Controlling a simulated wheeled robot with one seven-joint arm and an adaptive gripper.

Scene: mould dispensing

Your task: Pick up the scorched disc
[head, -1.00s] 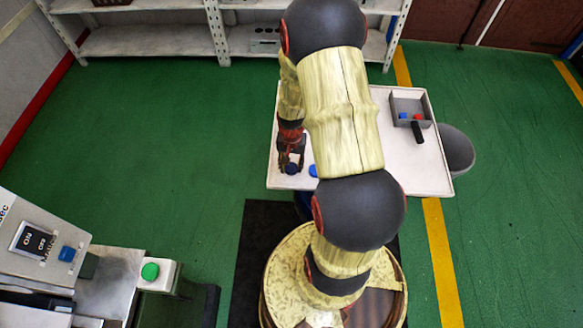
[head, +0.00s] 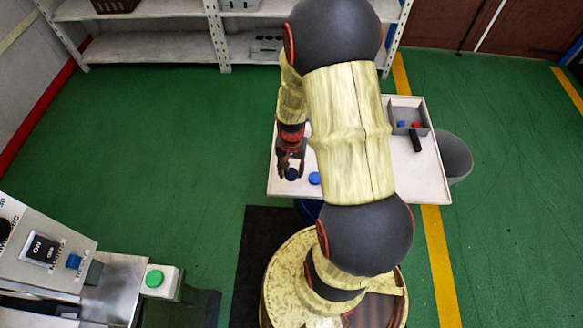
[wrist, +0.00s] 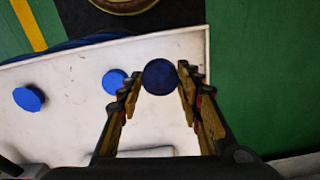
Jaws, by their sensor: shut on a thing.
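The scorched disc (wrist: 160,77) is a darker, dull navy disc held between the two fingertips in the wrist view. My gripper (wrist: 159,84) is shut on it, one finger on each side. In the head view my gripper (head: 291,172) is over the left end of the white table (head: 420,180), with the dark disc (head: 291,174) at its tips. How far the disc is above the table is hard to tell. A brighter blue disc (wrist: 115,82) lies on the table just left of it in the wrist view, and another blue disc (wrist: 28,98) lies further left.
A grey tray (head: 408,102) with blue and red pieces stands on the table's right part, with a black handle-like object (head: 416,141) beside it. A grey bin (head: 456,158) stands right of the table. A machine with a green button (head: 154,278) is at lower left.

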